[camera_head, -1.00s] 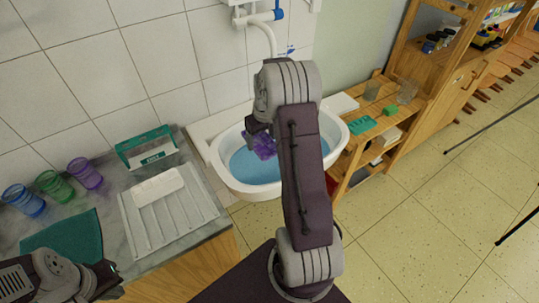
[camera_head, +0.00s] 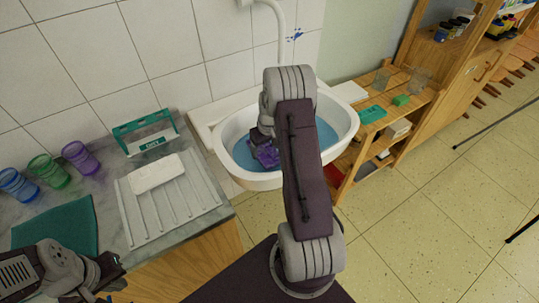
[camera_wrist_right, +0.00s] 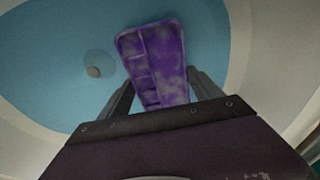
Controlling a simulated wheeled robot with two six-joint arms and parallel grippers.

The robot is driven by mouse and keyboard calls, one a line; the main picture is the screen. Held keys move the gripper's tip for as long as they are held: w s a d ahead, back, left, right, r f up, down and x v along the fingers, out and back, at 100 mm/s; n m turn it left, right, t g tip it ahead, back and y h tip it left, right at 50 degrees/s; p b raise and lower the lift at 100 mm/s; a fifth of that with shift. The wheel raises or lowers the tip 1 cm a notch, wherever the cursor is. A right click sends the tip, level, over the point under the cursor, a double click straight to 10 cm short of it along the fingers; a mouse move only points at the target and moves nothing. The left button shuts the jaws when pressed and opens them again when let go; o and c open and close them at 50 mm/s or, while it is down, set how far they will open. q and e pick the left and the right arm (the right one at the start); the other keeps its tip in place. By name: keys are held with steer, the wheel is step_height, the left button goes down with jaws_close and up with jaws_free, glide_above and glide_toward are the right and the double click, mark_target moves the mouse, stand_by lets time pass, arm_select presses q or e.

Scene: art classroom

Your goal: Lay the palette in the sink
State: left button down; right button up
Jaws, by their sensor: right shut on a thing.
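A purple palette with greyish smears shows in the right wrist view (camera_wrist_right: 155,60), its near end between the two fingers of my right gripper (camera_wrist_right: 160,95). The palette (camera_head: 266,155) is over the blue basin of the white sink (camera_head: 232,172) in the head view, partly hidden by my right arm. My right gripper (camera_head: 258,140) is shut on the palette. I cannot tell whether the palette touches the basin floor. A round drain shows to the left of the palette in the wrist view. My left gripper (camera_head: 112,272) is at the lower left, and its fingers are unclear.
Left of the sink, a counter holds a grooved drainboard (camera_head: 185,212) with a white block (camera_head: 157,173), a green-and-white rack (camera_head: 146,133), several coloured glasses (camera_head: 80,157) and a teal cloth (camera_head: 60,225). A wooden shelf (camera_head: 400,105) stands right of the sink.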

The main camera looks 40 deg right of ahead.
mark_target(265, 153)
steer(key=shift+w+f, duration=0.1)
steer(key=shift+f, duration=0.05)
steer(key=f, duration=0.3)
steer(key=shift+s, duration=0.2)
steer(key=shift+w+f, duration=0.15)
steer(key=shift+f, duration=0.2)
steer(key=shift+b, duration=0.3)
steer(key=o, duration=1.5)
steer(key=shift+f, duration=0.1)
steer(key=shift+r, duration=0.3)
steer(key=r, duration=0.4)
steer(key=s+r+p, duration=0.1)
steer(key=r, duration=0.2)
steer(key=s+r, duration=0.1)
steer(key=r, duration=0.3)
steer(key=shift+a+r+p, duration=0.15)
steer(key=shift+r+p, duration=0.2)
steer(key=shift+p, duration=0.05)
